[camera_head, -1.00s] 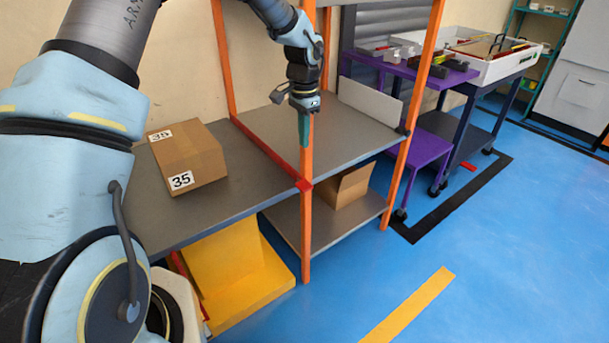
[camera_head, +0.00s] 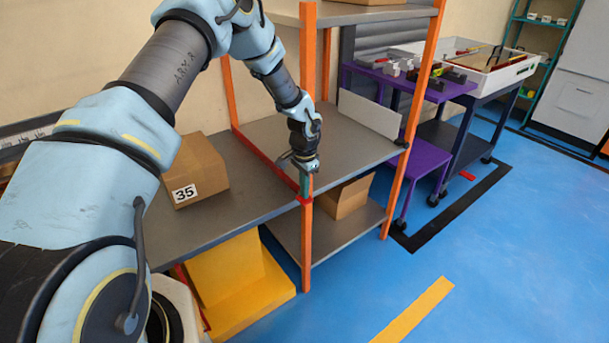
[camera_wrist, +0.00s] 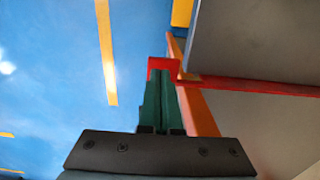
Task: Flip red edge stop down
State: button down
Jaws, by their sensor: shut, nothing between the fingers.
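The red edge stop (camera_head: 262,157) is a thin bar along the left edge of the shelf, between the shelf and the grey work surface. Its front end is a red bracket at the orange front post; this end also shows in the wrist view (camera_wrist: 164,65). My gripper (camera_head: 305,187) points down with its green fingers shut and empty, just above that front end. In the wrist view the shut green fingers (camera_wrist: 161,85) reach toward the red bracket and overlap it in the picture. I cannot tell whether they touch it.
An orange post (camera_head: 307,250) stands right at the fingers. A cardboard box (camera_head: 195,173) marked 35 lies on the grey surface (camera_head: 225,215) to the left. An open carton (camera_head: 347,197) sits on the lower shelf.

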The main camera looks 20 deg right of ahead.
aim_at(304, 202)
jog(key=shift+f, duration=0.4)
notch_tip(304, 202, down, 4)
jog(key=b, duration=0.3)
jog(key=shift+f, duration=0.15)
jog(key=shift+a, duration=0.1)
notch_tip(304, 202, up, 15)
jog(key=shift+f, duration=0.2)
dwell(0.3)
dwell(0.4)
